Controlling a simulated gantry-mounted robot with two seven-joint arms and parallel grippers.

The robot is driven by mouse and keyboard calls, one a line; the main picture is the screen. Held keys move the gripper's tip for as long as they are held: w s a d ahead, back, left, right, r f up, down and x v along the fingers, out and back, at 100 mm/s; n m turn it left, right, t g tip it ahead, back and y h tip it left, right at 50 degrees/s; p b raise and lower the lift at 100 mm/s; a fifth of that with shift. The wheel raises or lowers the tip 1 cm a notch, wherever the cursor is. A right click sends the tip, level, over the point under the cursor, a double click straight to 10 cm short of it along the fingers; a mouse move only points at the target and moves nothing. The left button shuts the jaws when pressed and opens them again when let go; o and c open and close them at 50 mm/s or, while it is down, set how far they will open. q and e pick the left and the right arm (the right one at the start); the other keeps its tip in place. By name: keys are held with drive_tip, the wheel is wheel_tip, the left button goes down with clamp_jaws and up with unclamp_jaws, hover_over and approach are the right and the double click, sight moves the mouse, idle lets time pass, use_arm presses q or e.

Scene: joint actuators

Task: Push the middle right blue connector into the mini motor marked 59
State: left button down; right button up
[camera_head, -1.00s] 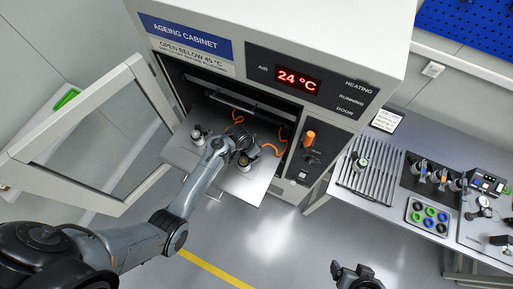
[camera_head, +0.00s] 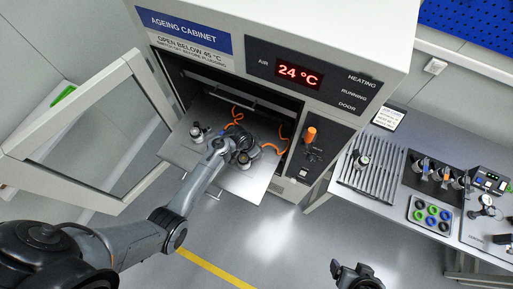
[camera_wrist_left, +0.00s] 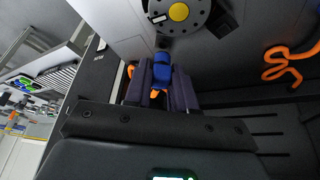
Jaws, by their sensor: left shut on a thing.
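My left gripper (camera_wrist_left: 162,88) is shut on a blue connector (camera_wrist_left: 162,66) with an orange lead (camera_wrist_left: 155,93) behind it. The connector's front end points at a round grey motor with a yellow centre (camera_wrist_left: 179,12) at the top of the left wrist view. A small gap seems to show between them; whether they touch is unclear. In the head view, my left gripper (camera_head: 243,157) is over the right part of the cabinet's pulled-out shelf (camera_head: 235,188) and hides most of that motor. Another motor (camera_head: 197,132) stands further left. No number 59 is readable. My right gripper (camera_head: 357,275) is at the bottom edge, its jaws unclear.
Orange cables (camera_head: 236,115) lie at the shelf's back. The cabinet door (camera_head: 85,140) is open at left; the display (camera_head: 298,74) reads 24 °C. A bench (camera_head: 390,190) at right holds a ribbed rack (camera_head: 372,172), a tray of coloured rings (camera_head: 430,215) and instruments.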

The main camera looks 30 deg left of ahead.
use_arm(q)
drive_tip(key=shift+f, duration=0.55)
idle(0.5)
drive_tip(key=shift+f, duration=0.1)
idle(0.5)
drive_tip(key=shift+f, duration=0.25)
idle(0.7)
drive_tip(key=shift+f, duration=0.25)
idle(0.6)
drive_tip(key=c, duration=0.9)
unclamp_jaws()
drive_tip(key=shift+o, duration=0.2)
drive_tip(key=shift+r, duration=0.1)
